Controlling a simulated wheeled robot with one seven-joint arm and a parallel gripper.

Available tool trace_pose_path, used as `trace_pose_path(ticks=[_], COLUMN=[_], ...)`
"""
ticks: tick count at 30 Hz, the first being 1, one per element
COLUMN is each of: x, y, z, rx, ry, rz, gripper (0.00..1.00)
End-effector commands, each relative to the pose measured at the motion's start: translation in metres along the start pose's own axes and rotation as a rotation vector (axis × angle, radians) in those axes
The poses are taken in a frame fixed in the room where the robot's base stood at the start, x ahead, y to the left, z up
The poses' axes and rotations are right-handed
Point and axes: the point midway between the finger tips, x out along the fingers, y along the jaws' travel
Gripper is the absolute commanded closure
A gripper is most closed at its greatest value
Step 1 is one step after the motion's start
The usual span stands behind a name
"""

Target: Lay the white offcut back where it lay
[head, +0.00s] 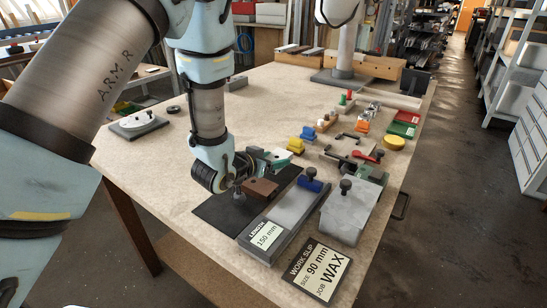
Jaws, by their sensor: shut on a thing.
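My gripper (259,163) is above the dark mat (215,211) on the near left of the bench, close over a brown block (262,188). A gap between the gripper and the brown block is hard to judge.
A long grey gauge (288,212) marked 150 mm and a grey plate with a knob (345,211) lie right of the mat. A work slip (318,268) lies at the front edge. The bench's left middle is clear.

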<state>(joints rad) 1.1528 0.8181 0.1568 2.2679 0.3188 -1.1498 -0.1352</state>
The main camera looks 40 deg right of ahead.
Motion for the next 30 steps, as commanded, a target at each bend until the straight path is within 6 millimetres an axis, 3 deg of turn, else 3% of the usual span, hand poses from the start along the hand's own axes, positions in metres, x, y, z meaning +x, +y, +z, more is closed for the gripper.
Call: trace_pose_path(ticks=[25,26,30], x=[0.006,0.006,0.006], y=[0.001,0.002,0.002], z=[0.017,0.018,0.019], rx=[0.000,0.000,-0.001], ry=[-0.007,-0.008,-0.009], rz=[0.002,0.002,0.003], gripper=[0.98,0.31,0.15])
